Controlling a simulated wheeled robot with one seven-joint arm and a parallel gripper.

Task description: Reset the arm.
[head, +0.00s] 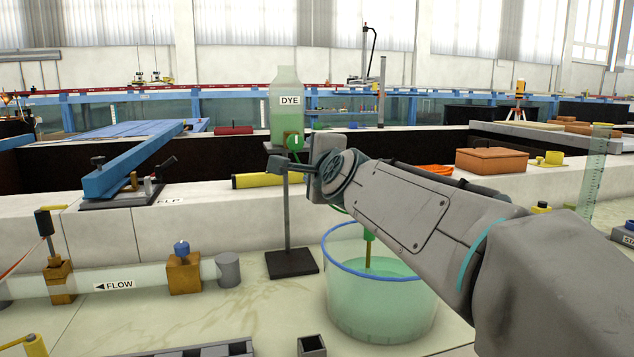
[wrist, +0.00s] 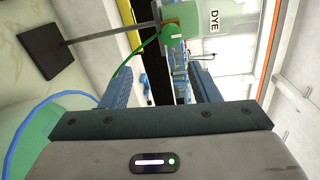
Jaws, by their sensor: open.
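My gripper (head: 284,166) is at the end of my arm, which reaches in from the right in the head view. In the wrist view its two fingers (wrist: 162,86) stand wide apart with nothing between them. A translucent green bottle labelled DYE (head: 285,112) sits on a stand just beyond the gripper; it also shows at the top of the wrist view (wrist: 220,20). A round green valve knob (head: 295,142) is at the bottle's foot, close to the gripper; in the wrist view the knob (wrist: 173,35) lies ahead of the fingers, apart from them.
The stand's dark base (head: 291,263) is on the pale surface below. A clear bucket with a blue rim (head: 375,312) holds greenish liquid under my arm. A blue beam (head: 130,160) lies at the left. A yellow cylinder (head: 262,181) lies on the ledge behind the stand.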

